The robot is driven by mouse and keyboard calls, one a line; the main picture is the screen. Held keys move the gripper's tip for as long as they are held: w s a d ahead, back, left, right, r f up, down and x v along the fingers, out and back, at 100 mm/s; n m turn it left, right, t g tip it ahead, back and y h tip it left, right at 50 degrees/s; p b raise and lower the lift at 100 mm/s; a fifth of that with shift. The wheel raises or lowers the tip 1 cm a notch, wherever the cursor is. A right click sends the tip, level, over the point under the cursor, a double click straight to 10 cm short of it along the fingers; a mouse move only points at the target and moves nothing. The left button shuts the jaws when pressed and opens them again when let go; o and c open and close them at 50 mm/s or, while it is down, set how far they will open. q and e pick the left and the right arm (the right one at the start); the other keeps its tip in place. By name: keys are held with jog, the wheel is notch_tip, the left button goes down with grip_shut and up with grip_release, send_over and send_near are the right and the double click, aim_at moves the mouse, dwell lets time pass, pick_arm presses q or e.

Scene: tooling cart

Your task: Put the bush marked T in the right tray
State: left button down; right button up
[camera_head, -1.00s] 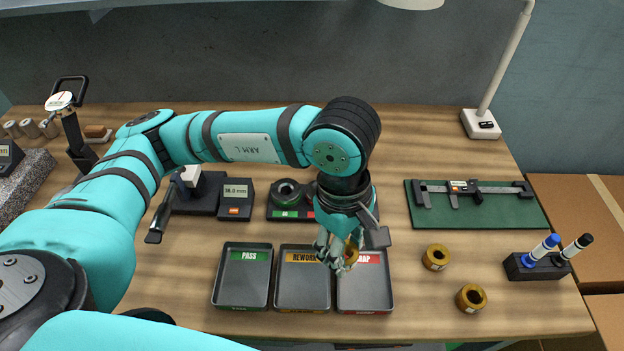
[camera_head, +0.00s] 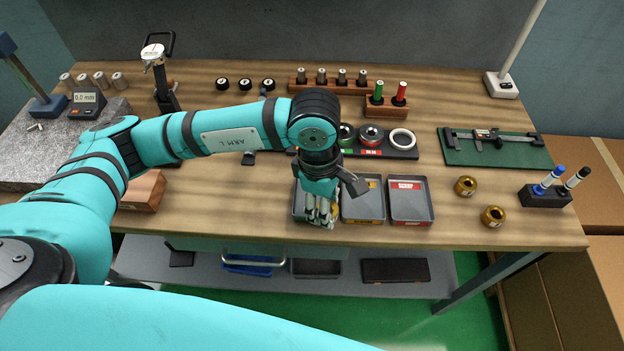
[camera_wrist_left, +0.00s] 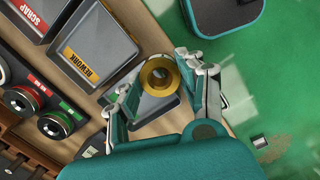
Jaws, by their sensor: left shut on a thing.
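My left gripper (camera_head: 322,218) is shut on a brass ring-shaped bush (camera_wrist_left: 160,77), clear in the left wrist view between its fingertips (camera_wrist_left: 163,80). No mark on the bush is readable. It is over the leftmost grey tray (camera_head: 298,205), whose label is hidden by my gripper; the tray shows partly behind the bush in the wrist view (camera_wrist_left: 150,112). The REWORK tray (camera_head: 363,208) is in the middle and the SCRAP tray (camera_head: 410,206) on the right; both look empty. My right gripper is not in view.
Two more brass bushes (camera_head: 465,186) (camera_head: 493,216) stand right of the trays. A rack with ring gauges (camera_head: 400,153) lies behind the trays. A caliper on a green mat (camera_head: 495,160) and a marker holder (camera_head: 543,197) are at the right. The bench's front edge is close.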

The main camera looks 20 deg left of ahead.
pick_arm(q)
jog(key=w+a+p, duration=0.1)
jog(key=w+a, duration=0.2)
jog(key=shift+w, duration=0.25)
jog(key=shift+w+a+f+p, duration=0.15)
jog(key=shift+w+a+p, duration=0.15)
jog(key=shift+w, duration=0.3)
jog(key=shift+w+a+f+p, duration=0.15)
jog(key=shift+w+a, duration=0.2)
jog(key=shift+w, duration=0.25)
jog(key=shift+f, duration=0.2)
notch_tip(320, 180, down, 3)
jog(key=shift+r+p, duration=0.1)
jog(key=shift+p, duration=0.8)
jog(key=shift+f+b, duration=0.3)
jog(key=shift+f, duration=0.05)
jog(key=c, duration=1.2)
grip_release()
jog(key=o, duration=0.4)
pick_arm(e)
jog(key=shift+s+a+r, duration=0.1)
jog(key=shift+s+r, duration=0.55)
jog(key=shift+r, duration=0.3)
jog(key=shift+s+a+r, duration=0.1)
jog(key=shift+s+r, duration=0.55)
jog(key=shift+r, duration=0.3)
pick_arm(q)
jog(key=shift+r, duration=0.15)
